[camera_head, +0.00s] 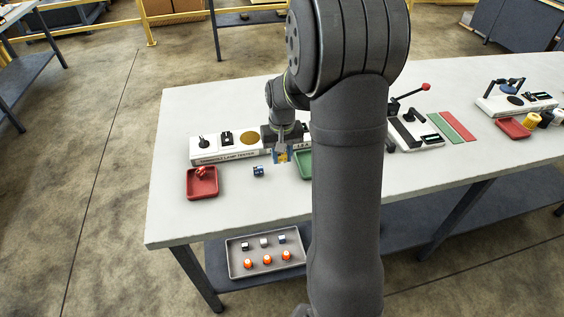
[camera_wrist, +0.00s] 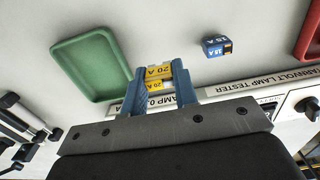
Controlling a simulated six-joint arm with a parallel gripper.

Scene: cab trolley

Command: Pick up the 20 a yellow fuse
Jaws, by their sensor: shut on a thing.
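The yellow 20 A fuse (camera_wrist: 159,72) is between the two blue fingers of my gripper (camera_wrist: 160,84) in the wrist view, its "20 A" labels facing the camera. My gripper is shut on it. In the head view the yellow fuse (camera_head: 283,157) shows small between the fingertips of my gripper (camera_head: 281,158), in front of the tester. I cannot tell its exact height over the table. A blue 15 A fuse (camera_wrist: 216,47) lies apart on the table; it also shows in the head view (camera_head: 259,170).
A green tray (camera_wrist: 112,46) is beside my gripper. A red tray (camera_head: 202,194) with red pieces stands at the left. The white lamp tester (camera_head: 215,155) is behind. A grey tray (camera_head: 237,271) with several parts is on the lower shelf. The table's front left is clear.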

